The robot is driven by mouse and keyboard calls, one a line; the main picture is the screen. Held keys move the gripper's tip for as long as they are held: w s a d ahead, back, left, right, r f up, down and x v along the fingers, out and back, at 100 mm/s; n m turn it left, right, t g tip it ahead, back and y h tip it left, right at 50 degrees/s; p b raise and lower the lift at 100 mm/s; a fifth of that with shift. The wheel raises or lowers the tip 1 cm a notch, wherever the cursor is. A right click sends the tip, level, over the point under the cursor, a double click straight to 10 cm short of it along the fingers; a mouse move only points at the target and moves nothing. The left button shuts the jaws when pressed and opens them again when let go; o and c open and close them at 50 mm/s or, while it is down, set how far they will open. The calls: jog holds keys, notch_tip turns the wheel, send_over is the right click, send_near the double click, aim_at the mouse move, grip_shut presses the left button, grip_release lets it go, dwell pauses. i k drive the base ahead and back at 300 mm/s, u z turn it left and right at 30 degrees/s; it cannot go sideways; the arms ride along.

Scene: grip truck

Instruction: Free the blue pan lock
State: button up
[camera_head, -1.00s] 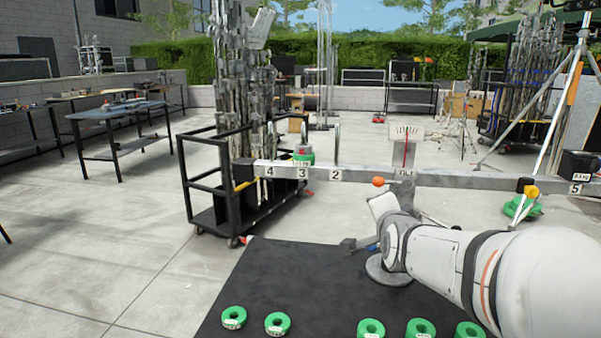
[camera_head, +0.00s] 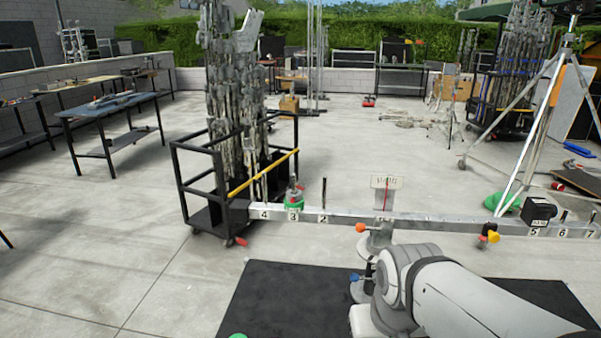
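A small blue knob (camera_head: 354,278), which looks like the blue pan lock, is low at the stand under the balance beam (camera_head: 410,219). An orange knob (camera_head: 361,228) is above it, and a yellow-orange knob (camera_head: 490,235) hangs under the beam's right part. My white wrist is just right of the blue knob, with a white block below it that may be my gripper's body. The fingers cannot be made out, so contact with the knob cannot be told. A green weight (camera_head: 294,200) sits at mark 3. The dial plate (camera_head: 387,182) has a red needle.
A black cart (camera_head: 190,178) with grey stands and a yellow rod (camera_head: 262,173) is behind the beam's left end. A black mat (camera_head: 265,290) lies below, with a sliver of green ring (camera_head: 238,336) showing. A tripod (camera_head: 530,130) stands at right.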

aim_at(354, 277)
jog(key=z, duration=1.75)
jog(key=k, duration=1)
jog(key=u, duration=1.3)
jog(key=i, duration=1)
jog(key=u, duration=0.05)
